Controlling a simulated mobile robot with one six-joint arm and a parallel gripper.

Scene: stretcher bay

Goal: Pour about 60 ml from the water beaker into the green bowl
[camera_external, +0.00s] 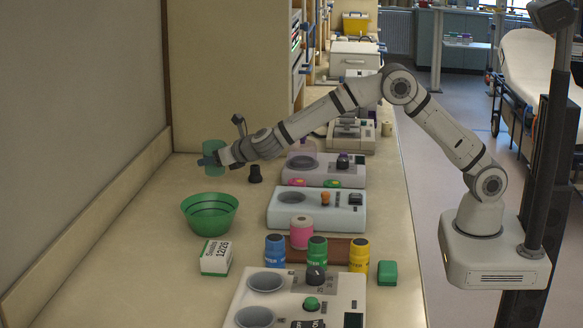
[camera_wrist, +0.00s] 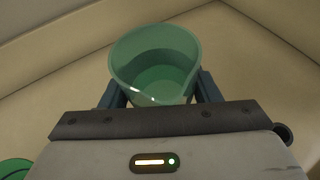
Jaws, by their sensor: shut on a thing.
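A green see-through beaker (camera_external: 215,146) is held in my gripper (camera_external: 212,160), above the counter near its far left corner. In the wrist view the beaker (camera_wrist: 155,45) stands between the two blue fingers of my gripper (camera_wrist: 160,92), which are shut on its sides. Its open mouth faces the camera; a lighter green area shows at its bottom, but I cannot tell the liquid level. It looks close to upright. The green bowl (camera_external: 210,222) sits on the counter, nearer the external camera than the beaker. Its edge (camera_wrist: 14,169) shows at the lower left of the wrist view.
A white and green box (camera_external: 216,258) stands in front of the bowl. Several lidded jars, including a pink one (camera_external: 301,232), stand to its right. Grey and white devices (camera_external: 317,209) line the counter's right side. A small black object (camera_external: 255,174) is near my gripper.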

